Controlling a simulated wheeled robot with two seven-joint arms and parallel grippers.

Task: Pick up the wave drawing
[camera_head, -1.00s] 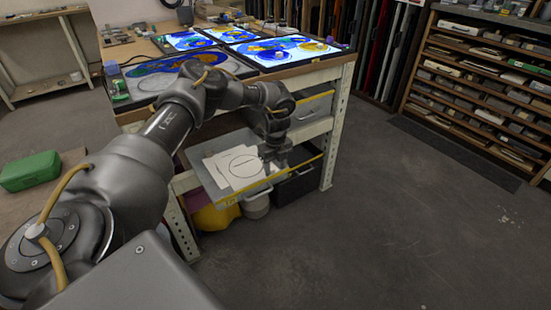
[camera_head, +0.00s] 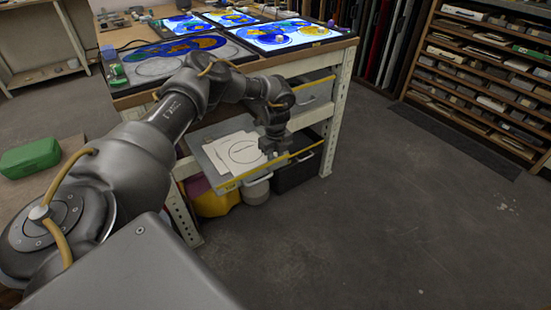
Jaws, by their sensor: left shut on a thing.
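White sheets lie in the open, pulled-out drawer (camera_head: 224,186) under the workbench. The top sheet (camera_head: 245,158) bears a black circle with a line inside; I cannot tell from here whether it is the wave drawing. My left arm reaches in from the left, and my left gripper (camera_head: 273,152) points down at the right edge of this drawing sheet. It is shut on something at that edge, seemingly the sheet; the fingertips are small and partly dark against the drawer. My right gripper is not in view.
The workbench (camera_head: 300,62) carries lit panels with blue and yellow glass designs (camera_head: 275,35). A black bin (camera_head: 298,172), a grey pot (camera_head: 257,190) and a yellow container sit below the drawer. The floor at right is clear.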

